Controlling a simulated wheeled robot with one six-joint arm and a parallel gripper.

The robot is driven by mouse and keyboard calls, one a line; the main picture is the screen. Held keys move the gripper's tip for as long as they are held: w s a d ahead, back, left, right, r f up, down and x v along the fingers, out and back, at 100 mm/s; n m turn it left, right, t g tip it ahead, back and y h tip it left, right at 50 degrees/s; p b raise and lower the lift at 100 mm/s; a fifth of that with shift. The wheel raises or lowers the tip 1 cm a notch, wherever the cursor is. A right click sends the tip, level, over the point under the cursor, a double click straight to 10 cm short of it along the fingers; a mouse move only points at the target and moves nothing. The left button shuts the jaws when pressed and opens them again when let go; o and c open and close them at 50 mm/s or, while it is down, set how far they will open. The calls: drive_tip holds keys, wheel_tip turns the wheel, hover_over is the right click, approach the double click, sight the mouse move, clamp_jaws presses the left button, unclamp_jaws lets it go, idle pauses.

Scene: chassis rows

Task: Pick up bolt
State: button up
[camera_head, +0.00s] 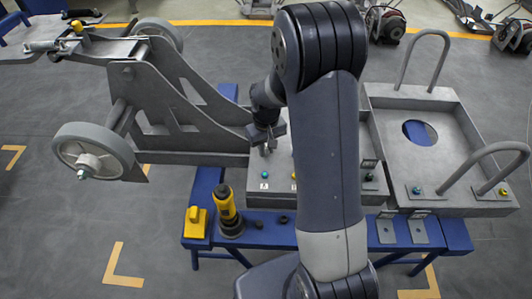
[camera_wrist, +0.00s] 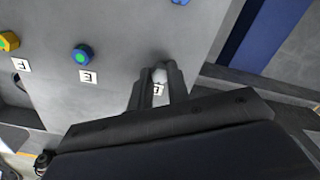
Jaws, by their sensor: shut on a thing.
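My gripper (camera_head: 266,138) is over the grey tray on the blue stand, left of centre in the head view. In the wrist view, my gripper (camera_wrist: 157,88) has its two fingers close around a bolt (camera_wrist: 160,75) with a pale grey head, which shows between the fingertips. The fingers hide the rest of it, and I cannot tell whether it is clear of the surface. A lettered label sits just below it in the picture. A blue bolt with a green centre (camera_wrist: 82,54) and a yellow bolt (camera_wrist: 9,41) stand to the left by their own labels.
The grey tray (camera_head: 235,181) has more coloured bolts along its front edge. A yellow-black power tool (camera_head: 228,210) and a yellow block (camera_head: 196,222) stand on the blue bench. A wheeled grey chassis (camera_head: 190,85) is close on the left; a second tray with tall handles (camera_head: 440,110) stands right.

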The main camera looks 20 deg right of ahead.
clamp_jaws()
